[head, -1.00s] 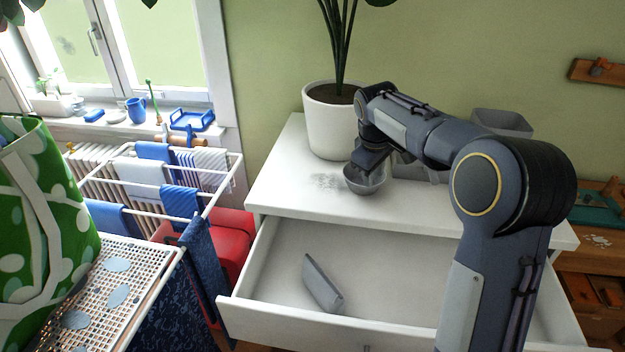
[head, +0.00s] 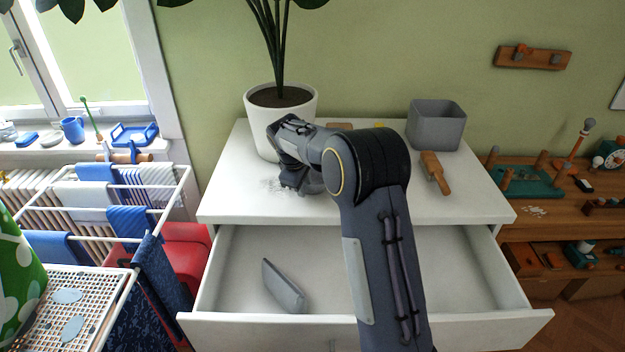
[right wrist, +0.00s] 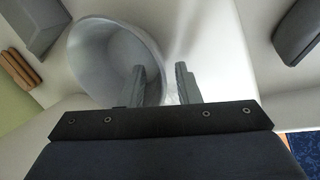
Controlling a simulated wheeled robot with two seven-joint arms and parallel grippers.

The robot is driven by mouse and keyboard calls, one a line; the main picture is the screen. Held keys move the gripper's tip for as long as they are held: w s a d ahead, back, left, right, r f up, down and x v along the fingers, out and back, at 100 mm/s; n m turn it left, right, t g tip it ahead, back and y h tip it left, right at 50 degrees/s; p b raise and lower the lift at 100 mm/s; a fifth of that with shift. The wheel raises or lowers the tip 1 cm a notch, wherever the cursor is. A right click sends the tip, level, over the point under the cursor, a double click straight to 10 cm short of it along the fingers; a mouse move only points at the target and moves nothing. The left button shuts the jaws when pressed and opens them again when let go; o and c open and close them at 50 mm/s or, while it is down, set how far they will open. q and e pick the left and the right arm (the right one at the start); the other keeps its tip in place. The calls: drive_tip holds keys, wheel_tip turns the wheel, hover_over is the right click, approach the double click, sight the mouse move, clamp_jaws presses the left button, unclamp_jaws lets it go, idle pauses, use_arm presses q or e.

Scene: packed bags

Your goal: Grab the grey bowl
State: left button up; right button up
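The grey bowl (right wrist: 98,55) stands on the white dresser top, in front of the potted plant. In the head view the bowl (head: 312,186) is mostly hidden by my right arm and gripper. My right gripper (head: 294,186) is over the bowl's near left side. In the right wrist view the right gripper (right wrist: 161,84) has its fingers apart. One finger reaches over the bowl's inside and the other is outside, so the rim runs between them with a visible gap. My left gripper is not in view.
A white plant pot (head: 262,125) stands close behind the bowl. A grey square bin (head: 437,128) and a brown wooden-handled thing (head: 435,172) are at the right. The drawer (head: 235,270) below is open, with a grey object (head: 283,287) inside. A drying rack (head: 100,215) stands left.

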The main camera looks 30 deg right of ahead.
clamp_jaws()
drive_tip(key=shift+r, duration=0.2)
